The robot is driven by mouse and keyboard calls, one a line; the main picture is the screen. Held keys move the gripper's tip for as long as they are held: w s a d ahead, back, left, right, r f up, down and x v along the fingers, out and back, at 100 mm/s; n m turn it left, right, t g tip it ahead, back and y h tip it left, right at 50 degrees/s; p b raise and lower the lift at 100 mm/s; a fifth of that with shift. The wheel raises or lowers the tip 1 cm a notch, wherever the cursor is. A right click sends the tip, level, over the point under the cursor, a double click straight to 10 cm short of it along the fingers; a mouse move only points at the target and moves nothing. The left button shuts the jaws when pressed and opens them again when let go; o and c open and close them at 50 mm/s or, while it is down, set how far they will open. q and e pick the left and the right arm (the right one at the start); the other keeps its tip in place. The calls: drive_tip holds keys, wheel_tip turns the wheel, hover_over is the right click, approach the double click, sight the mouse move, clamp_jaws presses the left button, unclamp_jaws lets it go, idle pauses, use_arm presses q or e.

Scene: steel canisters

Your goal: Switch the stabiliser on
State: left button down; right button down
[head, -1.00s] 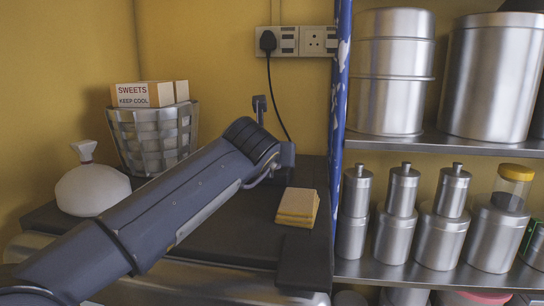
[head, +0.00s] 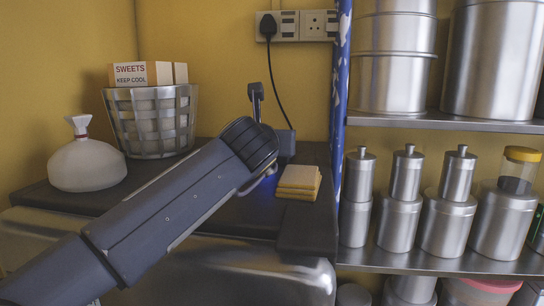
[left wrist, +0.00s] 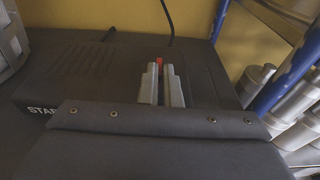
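A dark, flat-topped box (left wrist: 75,75) with part of a white label beginning "STA" shows in the left wrist view; I take it to be the stabiliser. A small red part (left wrist: 158,66), possibly its switch, shows at the tips of my left gripper (left wrist: 160,72). The two fingers lie close together with only a narrow gap. I cannot tell whether they touch the red part. In the head view my left arm reaches over the dark top (head: 308,222) and hides the fingertips and the switch. My right gripper is not in view.
A yellow stack (head: 299,180) lies right of my left wrist. A metal basket (head: 152,122) and a white bag (head: 86,162) stand at the left. A plug (head: 267,26) sits in the wall socket. A blue post (head: 341,90) and shelves of steel canisters (head: 400,222) are at the right.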

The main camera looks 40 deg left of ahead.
use_arm(q)
drive_tip(key=shift+f, duration=0.2)
drive_tip(key=shift+r+t, duration=0.2)
drive_tip(key=shift+t, duration=0.1)
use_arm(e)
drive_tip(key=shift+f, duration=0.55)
use_arm(q)
drive_tip(key=c, duration=1.6)
unclamp_jaws()
drive_tip(key=shift+s+d, duration=0.1)
drive_tip(key=b+v, duration=0.1)
drive_tip(key=v, duration=0.6)
drive_tip(key=shift+s+d, duration=0.2)
drive_tip(key=shift+s, duration=0.1)
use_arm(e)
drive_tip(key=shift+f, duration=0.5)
use_arm(q)
drive_tip(key=shift+r, duration=0.1)
